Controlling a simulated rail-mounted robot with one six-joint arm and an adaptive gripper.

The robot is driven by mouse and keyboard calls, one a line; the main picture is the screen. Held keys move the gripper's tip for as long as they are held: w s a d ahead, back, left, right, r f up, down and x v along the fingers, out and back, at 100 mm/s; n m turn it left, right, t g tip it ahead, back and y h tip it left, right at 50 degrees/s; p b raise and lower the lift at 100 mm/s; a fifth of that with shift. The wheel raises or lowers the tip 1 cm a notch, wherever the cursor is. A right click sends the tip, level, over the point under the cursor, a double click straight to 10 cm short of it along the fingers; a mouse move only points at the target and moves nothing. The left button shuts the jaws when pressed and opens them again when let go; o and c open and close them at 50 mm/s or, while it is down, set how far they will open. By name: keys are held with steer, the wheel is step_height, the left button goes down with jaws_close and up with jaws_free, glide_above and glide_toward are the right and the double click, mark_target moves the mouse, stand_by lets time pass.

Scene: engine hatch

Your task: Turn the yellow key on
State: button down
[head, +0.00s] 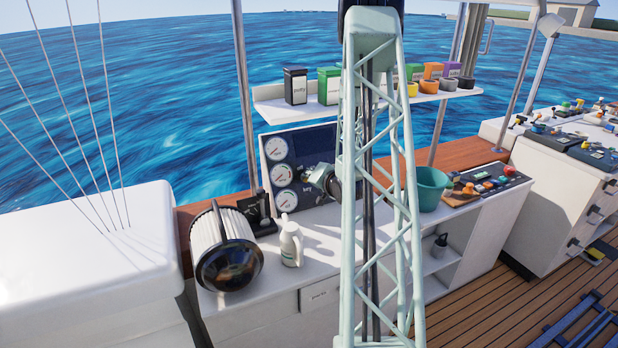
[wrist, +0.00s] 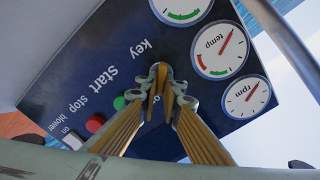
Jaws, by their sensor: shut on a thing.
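The dark blue engine panel (head: 318,140) stands upright at the back of the white counter, and it fills much of the wrist view (wrist: 85,70). Its "key" label (wrist: 143,48) shows just above my fingertips. My gripper (wrist: 160,82) is at the panel, shut at the key's place beside the green start button (wrist: 119,102). The yellow key is mostly hidden between the fingertips; its yellow blends with the yellow finger linings, so I cannot tell its turn angle. In the head view my gripper (head: 318,178) reaches the panel from the right, partly behind my arm's lattice.
The red stop button (wrist: 95,123) and the white blower switch (wrist: 72,140) are left of my fingers. Gauges (wrist: 220,48) are at the right. A white bottle (head: 291,244), a ribbed lamp (head: 226,250) and a green bucket (head: 431,188) stand on the counter. A shelf (head: 320,113) hangs above.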

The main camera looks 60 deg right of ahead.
steer(key=shift+s+f+m, duration=0.1)
steer(key=shift+m, duration=1.2)
steer(key=c, duration=2.8)
jaws_free()
steer(key=shift+s, duration=0.1)
steer(key=shift+v, duration=5.9)
